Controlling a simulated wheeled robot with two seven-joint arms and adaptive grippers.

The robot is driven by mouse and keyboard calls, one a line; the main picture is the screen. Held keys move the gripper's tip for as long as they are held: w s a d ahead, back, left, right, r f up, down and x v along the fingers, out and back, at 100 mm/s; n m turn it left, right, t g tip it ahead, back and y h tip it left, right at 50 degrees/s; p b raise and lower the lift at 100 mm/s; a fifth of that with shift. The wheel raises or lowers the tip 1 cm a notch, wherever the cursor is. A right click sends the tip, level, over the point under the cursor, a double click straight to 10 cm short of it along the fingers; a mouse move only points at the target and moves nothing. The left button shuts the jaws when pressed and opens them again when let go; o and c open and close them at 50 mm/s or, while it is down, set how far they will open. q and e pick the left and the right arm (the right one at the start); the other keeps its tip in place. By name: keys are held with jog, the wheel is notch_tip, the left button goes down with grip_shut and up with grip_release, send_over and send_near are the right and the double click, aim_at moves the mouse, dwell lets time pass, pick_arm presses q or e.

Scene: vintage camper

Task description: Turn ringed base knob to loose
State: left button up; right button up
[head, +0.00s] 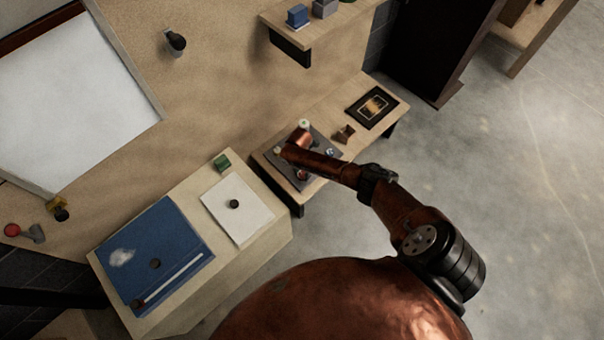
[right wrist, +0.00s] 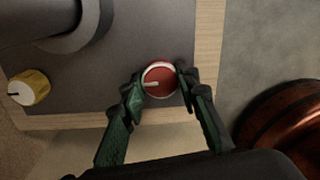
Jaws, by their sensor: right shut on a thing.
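The ringed base knob (right wrist: 158,79) is a red knob with a pale ring and a white pointer line, which points left in the right wrist view. It sits near the edge of a dark grey base plate (right wrist: 135,45). My right gripper (right wrist: 160,83) is shut on it, with one green-and-black finger on each side. In the head view my right arm reaches over the plate on the small wooden table (head: 385,108); its fingertips are hard to make out there. My left gripper is not in view.
A yellow knob (right wrist: 28,87) sits at the left in the right wrist view, with a grey round column base (right wrist: 82,25) above it. On the table are a black framed picture (head: 372,107) and a small brown object (head: 344,133). A cabinet with a blue panel (head: 165,235) stands left.

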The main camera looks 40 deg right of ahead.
aim_at(301, 173)
jog(key=o, duration=1.2)
jog(key=shift+c, duration=0.2)
jog(key=shift+r, duration=0.15)
notch_tip(301, 173, up, 12)
jog(key=shift+w, duration=0.3)
jog(key=shift+a+f, duration=0.1)
jog(key=shift+f, duration=0.1)
